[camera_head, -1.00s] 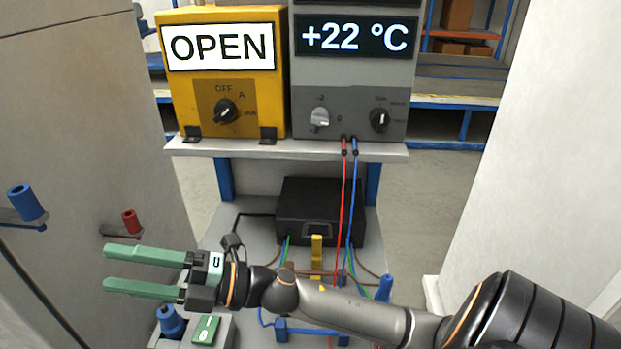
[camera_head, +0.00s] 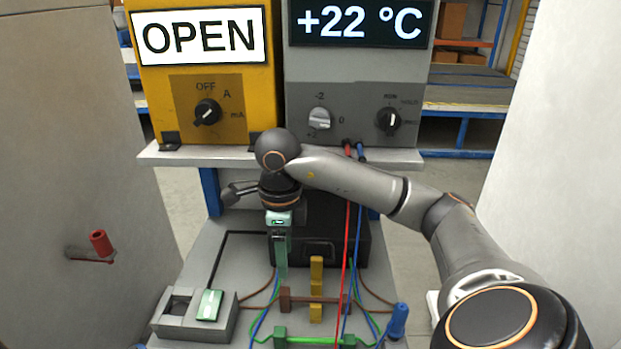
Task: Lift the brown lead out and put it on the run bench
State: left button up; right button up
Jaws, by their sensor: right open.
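The brown lead (camera_head: 375,293) shows as thin brown cable curving out on both sides of the wiring on the grey bench. A brown piece (camera_head: 315,298) with two upright ends lies between, crossed by a yellow upright piece (camera_head: 316,288). My right gripper (camera_head: 281,275) points straight down, its green fingers just behind and above the left end of the brown piece. It is open, seen edge-on, with nothing visible between the fingers. I cannot tell whether it touches anything. My left gripper is out of view. I cannot tell which surface is the run bench.
A black box (camera_head: 330,250) stands behind the wiring, partly hidden by my arm. Red (camera_head: 346,240) and blue (camera_head: 357,240) cables hang in front. A green bracket (camera_head: 312,340), a blue handle (camera_head: 398,320) and a grey holder (camera_head: 228,320) are near. A red peg (camera_head: 100,243) juts from the left cabinet.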

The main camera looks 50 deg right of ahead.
aim_at(286, 291)
jog(key=f, duration=1.1)
jog(key=shift+a+f, duration=0.2)
jog(key=shift+f, duration=0.2)
jog(key=shift+c, duration=0.2)
grip_shut()
